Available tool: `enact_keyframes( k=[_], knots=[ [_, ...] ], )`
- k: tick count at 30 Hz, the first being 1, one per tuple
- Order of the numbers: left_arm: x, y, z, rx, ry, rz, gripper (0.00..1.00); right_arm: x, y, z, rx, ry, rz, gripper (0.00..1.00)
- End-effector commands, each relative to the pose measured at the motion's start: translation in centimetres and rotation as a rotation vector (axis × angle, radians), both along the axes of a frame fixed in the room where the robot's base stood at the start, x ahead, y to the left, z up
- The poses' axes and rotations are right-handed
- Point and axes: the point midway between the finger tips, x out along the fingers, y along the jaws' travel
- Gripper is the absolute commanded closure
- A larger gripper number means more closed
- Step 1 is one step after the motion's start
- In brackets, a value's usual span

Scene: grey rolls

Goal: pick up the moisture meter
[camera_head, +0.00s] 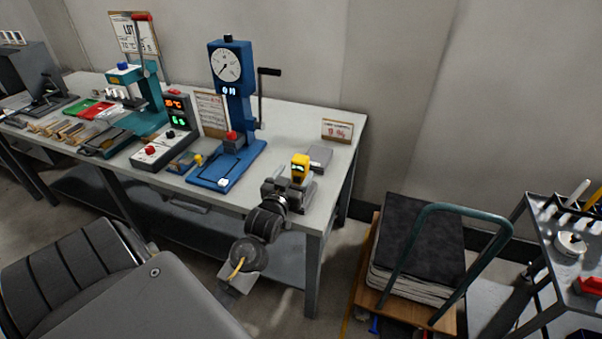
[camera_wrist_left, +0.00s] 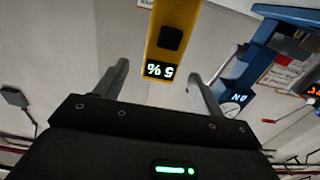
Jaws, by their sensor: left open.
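The moisture meter (camera_head: 300,167) is a small yellow device with a dark top part and a lit display, near the right end of the workbench. In the left wrist view the yellow meter (camera_wrist_left: 172,42) has a black button and a percent reading that appears upside down. My left gripper (camera_head: 292,184) is at the meter, on its near side. In the left wrist view my left gripper (camera_wrist_left: 157,72) is open, with one finger on each side of the meter's lower end. Gaps show on both sides. My right gripper is not in view.
A grey block (camera_head: 320,157) sits behind the meter on the workbench (camera_head: 290,125), near a small sign (camera_head: 337,131). A blue press with a dial (camera_head: 232,85) stands to the left. A cart with stacked sheets (camera_head: 415,245) stands on the floor at right.

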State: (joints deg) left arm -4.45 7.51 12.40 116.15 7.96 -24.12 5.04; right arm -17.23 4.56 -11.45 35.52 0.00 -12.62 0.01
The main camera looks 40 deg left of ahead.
Motion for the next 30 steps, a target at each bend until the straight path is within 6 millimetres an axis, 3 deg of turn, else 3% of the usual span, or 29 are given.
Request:
enact_keyframes(
  k=[7,18,26,30],
  knots=[
    [0.7,0.3,0.0,0.0,0.001,0.0,0.31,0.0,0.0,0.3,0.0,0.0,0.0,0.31],
    [5.1,1.9,-0.3,-0.001,0.002,0.0,0.31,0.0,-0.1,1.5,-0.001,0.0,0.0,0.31],
    [5.3,1.9,-0.4,-0.001,0.002,0.0,0.31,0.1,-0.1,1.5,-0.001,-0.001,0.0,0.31],
    [5.3,1.9,-0.4,-0.001,0.002,0.0,0.49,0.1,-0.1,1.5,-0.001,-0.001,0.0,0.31]
  ],
)
